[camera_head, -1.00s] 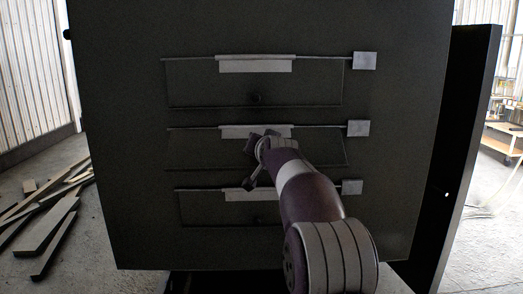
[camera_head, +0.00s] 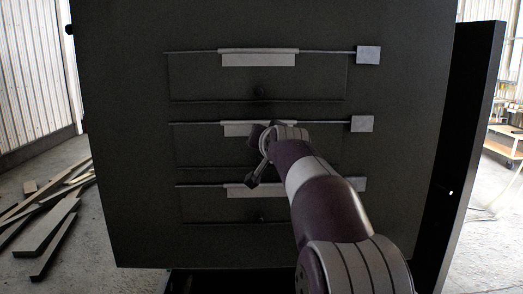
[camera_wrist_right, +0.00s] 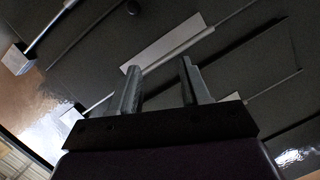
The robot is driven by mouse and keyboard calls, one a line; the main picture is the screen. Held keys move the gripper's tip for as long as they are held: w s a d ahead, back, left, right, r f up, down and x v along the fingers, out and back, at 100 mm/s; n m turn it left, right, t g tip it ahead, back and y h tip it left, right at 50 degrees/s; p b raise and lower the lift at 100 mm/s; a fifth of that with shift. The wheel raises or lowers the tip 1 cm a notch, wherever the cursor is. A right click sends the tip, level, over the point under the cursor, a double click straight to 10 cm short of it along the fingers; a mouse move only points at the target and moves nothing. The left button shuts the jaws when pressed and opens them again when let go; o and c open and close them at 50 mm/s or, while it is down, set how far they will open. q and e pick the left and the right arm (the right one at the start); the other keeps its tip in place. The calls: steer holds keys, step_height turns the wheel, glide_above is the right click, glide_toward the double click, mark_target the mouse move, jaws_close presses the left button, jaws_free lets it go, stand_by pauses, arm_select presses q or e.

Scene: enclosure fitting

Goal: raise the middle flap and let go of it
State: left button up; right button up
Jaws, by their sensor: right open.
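The middle flap (camera_head: 210,150) is a dark rectangle on the dark upright panel, under a thin rod with a light grey hinge plate (camera_head: 233,129). It looks down, flat with the panel. My right gripper (camera_head: 254,156) is in front of its centre, hiding its knob area and much of its right half. The fingers are spread, one high and one low in the head view, with nothing seen between them. In the wrist view the two fingers (camera_wrist_right: 162,88) are apart, with the panel behind. Whether they touch the flap cannot be told. My left gripper is not in view.
The top flap (camera_head: 215,82) and bottom flap (camera_head: 205,208) lie flat, above and below. Light squares (camera_head: 368,55) end the rods at the right. A dark door-like panel (camera_head: 470,150) stands to the right. Planks (camera_head: 50,220) lie on the floor at left.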

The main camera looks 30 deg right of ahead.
arm_select(q)
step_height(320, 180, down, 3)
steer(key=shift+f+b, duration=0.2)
steer(key=shift+b, duration=0.95)
arm_select(e)
steer(key=v, duration=0.7)
steer(key=shift+a, duration=0.25)
steer(key=shift+r, duration=0.1)
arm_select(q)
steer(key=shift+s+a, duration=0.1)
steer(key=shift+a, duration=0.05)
arm_select(e)
steer(key=shift+s+a, duration=0.1)
